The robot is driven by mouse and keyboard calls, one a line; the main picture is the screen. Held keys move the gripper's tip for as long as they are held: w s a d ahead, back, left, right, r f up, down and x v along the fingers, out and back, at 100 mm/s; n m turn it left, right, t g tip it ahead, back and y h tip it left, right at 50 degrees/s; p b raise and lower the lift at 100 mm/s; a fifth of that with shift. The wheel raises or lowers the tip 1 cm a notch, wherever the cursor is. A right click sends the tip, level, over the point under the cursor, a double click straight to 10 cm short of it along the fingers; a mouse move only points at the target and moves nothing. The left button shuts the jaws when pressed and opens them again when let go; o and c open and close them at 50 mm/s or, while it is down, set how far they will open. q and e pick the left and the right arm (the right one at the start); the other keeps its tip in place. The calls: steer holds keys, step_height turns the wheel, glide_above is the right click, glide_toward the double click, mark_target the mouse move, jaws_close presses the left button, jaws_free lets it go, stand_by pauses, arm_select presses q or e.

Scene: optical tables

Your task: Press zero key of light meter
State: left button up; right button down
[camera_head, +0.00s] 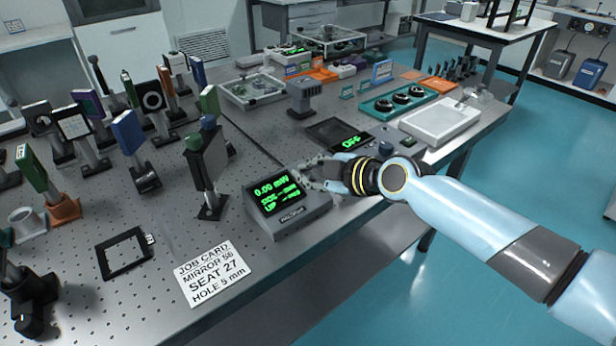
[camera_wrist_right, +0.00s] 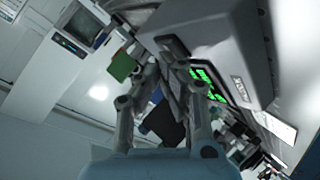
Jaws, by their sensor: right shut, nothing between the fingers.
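The light meter (camera_head: 296,222) is a grey box on the optical table, near its front edge. Its black screen (camera_head: 277,194) shows "0.00 mW" in green, with smaller lines that I cannot read surely. My right gripper (camera_head: 312,180) is shut and empty at the meter's right end. In the right wrist view the gripper (camera_wrist_right: 165,62) lies close beside the meter's grey body (camera_wrist_right: 212,35) and its green readout (camera_wrist_right: 208,84). I cannot make out the zero key, or whether the fingertips touch the meter. My left gripper is not in view.
A black device reading "OFF" (camera_head: 352,142) stands just behind my right gripper. A post-mounted dark box (camera_head: 205,163) stands left of the meter. A job card (camera_head: 211,273) and a black frame (camera_head: 125,254) lie in front. Many post-mounted optics crowd the left.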

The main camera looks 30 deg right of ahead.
steer(key=shift+s+r+p, duration=0.3)
steer(key=shift+r+p, duration=0.25)
steer(key=shift+r, duration=0.2)
steer(key=r+p, duration=0.1)
steer(key=s+r+p, duration=0.1)
steer(key=r, duration=0.1)
steer(key=r+p, duration=0.1)
steer(key=shift+s+d+r+p, duration=0.1)
steer(key=shift+s+r+p, duration=0.2)
steer(key=shift+r+p, duration=0.1)
stand_by(0.6)
